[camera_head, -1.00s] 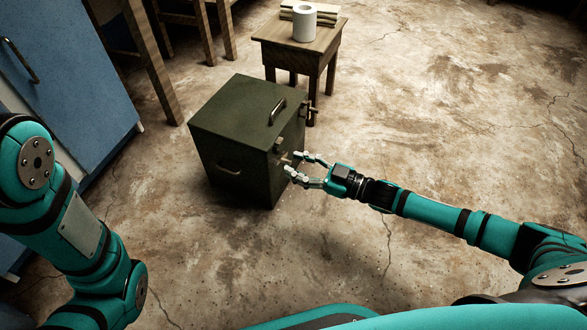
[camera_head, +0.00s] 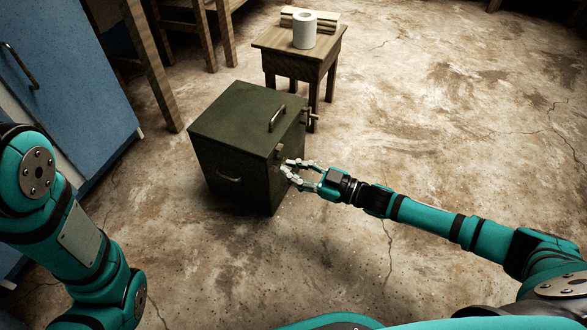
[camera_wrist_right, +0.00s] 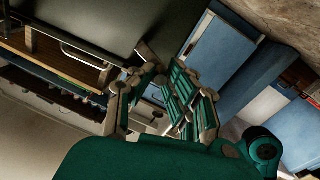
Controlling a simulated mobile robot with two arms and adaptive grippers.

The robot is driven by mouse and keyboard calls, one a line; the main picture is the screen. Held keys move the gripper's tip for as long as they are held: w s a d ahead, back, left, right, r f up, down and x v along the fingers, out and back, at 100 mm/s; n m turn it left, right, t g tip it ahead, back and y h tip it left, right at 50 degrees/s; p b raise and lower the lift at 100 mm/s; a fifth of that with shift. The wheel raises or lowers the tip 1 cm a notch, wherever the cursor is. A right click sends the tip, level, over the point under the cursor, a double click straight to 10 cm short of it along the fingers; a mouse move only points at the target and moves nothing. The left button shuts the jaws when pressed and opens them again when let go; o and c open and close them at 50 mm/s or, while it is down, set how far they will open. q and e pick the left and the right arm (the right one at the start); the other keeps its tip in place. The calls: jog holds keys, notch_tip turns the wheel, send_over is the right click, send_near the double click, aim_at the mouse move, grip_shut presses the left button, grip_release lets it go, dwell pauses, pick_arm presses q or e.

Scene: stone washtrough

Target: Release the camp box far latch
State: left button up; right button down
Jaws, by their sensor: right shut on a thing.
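The camp box (camera_head: 235,125) is a dark olive metal box on the floor, left of centre in the head view, lid down. Its right face has two latches: the far latch (camera_head: 311,116) sticks out near the back corner, and the near latch (camera_head: 280,153) sits closer to me. My right gripper (camera_head: 286,168) reaches in from the right and is shut at the near latch, apart from the far one. Its fingertips partly hide what they hold. The wrist view shows its fingers (camera_wrist_right: 160,100), but the grip is unclear. My left gripper is out of view.
A small wooden stool (camera_head: 299,50) with a white paper roll (camera_head: 304,30) stands behind the box. A blue cabinet (camera_head: 65,70) and wooden furniture legs (camera_head: 150,65) are at the left. The floor right of the stool is open.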

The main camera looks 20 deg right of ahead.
jog(key=n, duration=0.1)
jog(key=f+n+p, duration=0.1)
jog(key=shift+s+a+n, duration=0.15)
jog(key=shift+n, duration=0.25)
jog(key=c, duration=1.3)
grip_release()
jog(key=shift+c, duration=0.2)
jog(key=shift+r, duration=0.1)
jog(key=v, duration=1.2)
